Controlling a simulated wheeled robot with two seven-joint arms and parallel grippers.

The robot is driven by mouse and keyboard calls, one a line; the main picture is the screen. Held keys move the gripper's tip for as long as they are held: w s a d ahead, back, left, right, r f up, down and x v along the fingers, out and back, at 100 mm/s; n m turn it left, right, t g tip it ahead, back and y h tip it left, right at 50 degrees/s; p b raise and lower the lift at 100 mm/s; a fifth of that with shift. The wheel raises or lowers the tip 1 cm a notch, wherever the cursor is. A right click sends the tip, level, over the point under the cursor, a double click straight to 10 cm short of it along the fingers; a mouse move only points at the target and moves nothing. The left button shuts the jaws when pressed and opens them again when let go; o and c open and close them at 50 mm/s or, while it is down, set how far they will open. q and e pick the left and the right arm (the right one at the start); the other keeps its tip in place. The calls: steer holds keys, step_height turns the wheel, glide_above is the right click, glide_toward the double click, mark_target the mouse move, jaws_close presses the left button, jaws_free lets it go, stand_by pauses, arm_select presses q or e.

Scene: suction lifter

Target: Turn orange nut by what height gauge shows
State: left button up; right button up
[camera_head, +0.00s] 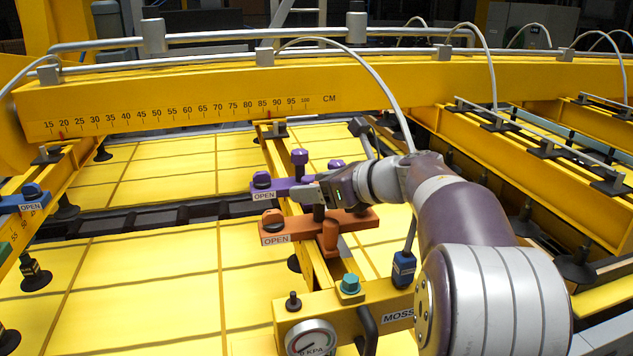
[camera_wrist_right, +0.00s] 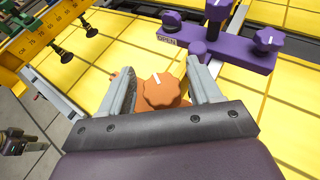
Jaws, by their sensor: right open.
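The orange nut (camera_wrist_right: 162,91) is a scalloped knob with a white line on top, in the right wrist view. It lies between the two spread fingers of my right gripper (camera_wrist_right: 158,74), with no clear contact. In the head view, the right gripper (camera_head: 306,193) reaches in from the right over the orange block (camera_head: 350,219), which has an OPEN label at its left end. The gripper and arm partly hide this block, and I cannot pick out the nut there. A centimetre scale (camera_head: 180,116) with red marks runs along the yellow beam; no separate height gauge is clear.
A purple block (camera_head: 270,188) with purple knobs sits just behind the orange block; it also shows in the wrist view (camera_wrist_right: 230,46). A round KPA dial (camera_head: 311,341), a teal knob (camera_head: 350,284) and a black handle (camera_head: 367,330) stand in front. White hoses arch above.

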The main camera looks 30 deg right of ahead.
steer(key=shift+c, duration=0.3)
steer(key=shift+d, duration=0.1)
steer(key=c, duration=0.9)
steer(key=shift+f+n+g+y+b, duration=0.1)
steer(key=shift+n+g+y+b, duration=0.3)
steer(key=shift+n+y+b, duration=0.35)
steer(key=shift+n+g+y, duration=0.4)
steer(key=shift+n+y, duration=0.35)
steer(key=shift+y, duration=0.1)
steer(key=shift+n+g+y+b, duration=0.3)
steer(key=shift+n+g+y, duration=0.6)
steer(key=shift+n, duration=0.2)
steer(key=shift+s+n+g+y, duration=0.1)
steer(key=shift+n+g+y, duration=0.6)
steer(key=shift+n+g, duration=0.25)
steer(key=shift+r, duration=0.2)
